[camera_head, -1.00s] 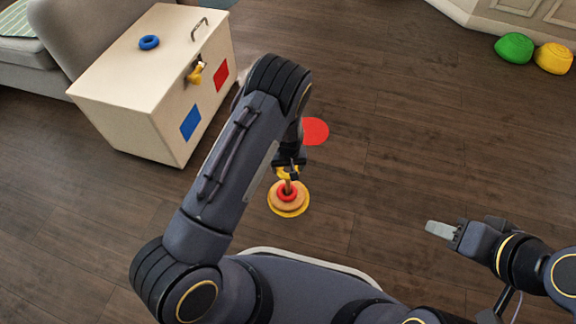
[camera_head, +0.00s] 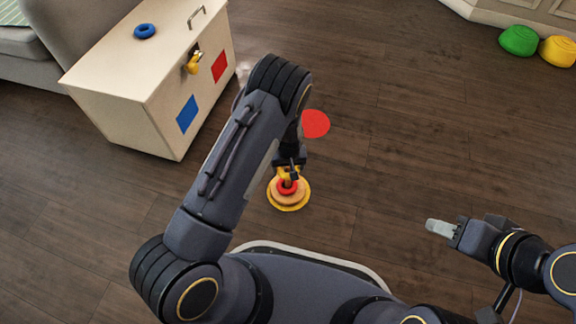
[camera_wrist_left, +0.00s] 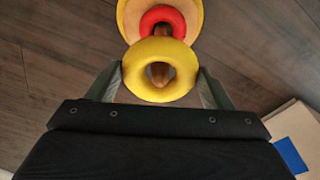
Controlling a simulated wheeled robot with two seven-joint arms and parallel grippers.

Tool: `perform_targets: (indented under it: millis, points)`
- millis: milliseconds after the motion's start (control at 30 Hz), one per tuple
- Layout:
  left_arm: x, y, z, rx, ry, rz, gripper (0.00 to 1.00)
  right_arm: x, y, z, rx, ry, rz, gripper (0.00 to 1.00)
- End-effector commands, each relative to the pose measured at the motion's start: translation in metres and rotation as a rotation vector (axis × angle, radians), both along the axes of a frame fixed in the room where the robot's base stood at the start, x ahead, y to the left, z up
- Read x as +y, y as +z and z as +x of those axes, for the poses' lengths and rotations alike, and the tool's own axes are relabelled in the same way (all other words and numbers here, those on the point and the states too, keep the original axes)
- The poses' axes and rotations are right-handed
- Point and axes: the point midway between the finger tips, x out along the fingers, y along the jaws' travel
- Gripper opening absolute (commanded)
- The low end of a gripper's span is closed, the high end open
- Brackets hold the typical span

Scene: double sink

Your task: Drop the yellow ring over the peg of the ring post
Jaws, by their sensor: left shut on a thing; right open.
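The ring post (camera_head: 289,199) stands on the floor, with a round wooden base and a brown peg; a red ring (camera_head: 287,187) lies around the peg. My left gripper (camera_head: 288,168) is shut on the yellow ring (camera_head: 289,176), just above the red ring. In the left wrist view the yellow ring (camera_wrist_left: 160,52) sits between the fingertips, and the peg's tip (camera_wrist_left: 159,73) shows within its hole. I cannot tell whether the tip is inside the ring or just below it. The red ring (camera_wrist_left: 163,14) shows beyond it. My right gripper (camera_head: 440,229) is at the right, away from the post.
A cream box (camera_head: 140,75) stands at the upper left, with a blue ring (camera_head: 145,31) on top. A red disc (camera_head: 314,124) lies on the floor behind the post. Green (camera_head: 518,40) and yellow (camera_head: 558,50) bowl-like objects are far right. Floor around the post is clear.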

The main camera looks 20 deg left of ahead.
Motion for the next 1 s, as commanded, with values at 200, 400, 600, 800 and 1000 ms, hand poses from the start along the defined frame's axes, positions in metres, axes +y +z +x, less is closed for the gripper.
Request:
perform_targets:
  millis: [200, 400, 600, 800, 1000]
  points:
    - [0.000, 0.000, 0.000, 0.000, 0.000, 0.000, 0.52, 0.000, 0.000, 0.000, 0.000, 0.000, 0.000, 0.41]
    - [0.000, 0.000, 0.000, 0.000, 0.000, 0.000, 0.87, 0.000, 0.000, 0.000, 0.000, 0.000, 0.000, 0.41]
    - [0.000, 0.000, 0.000, 0.000, 0.000, 0.000, 0.99, 0.000, 0.000, 0.000, 0.000, 0.000, 0.000, 0.41]
    - [0.000, 0.004, 0.000, 0.000, 0.000, 0.000, 0.99, 0.000, 0.002, 0.000, 0.000, 0.000, 0.000, 0.41]
    - [-0.001, 0.034, -0.003, 0.000, 0.001, -0.001, 0.99, 0.000, 0.019, 0.000, 0.000, 0.000, 0.000, 0.41]
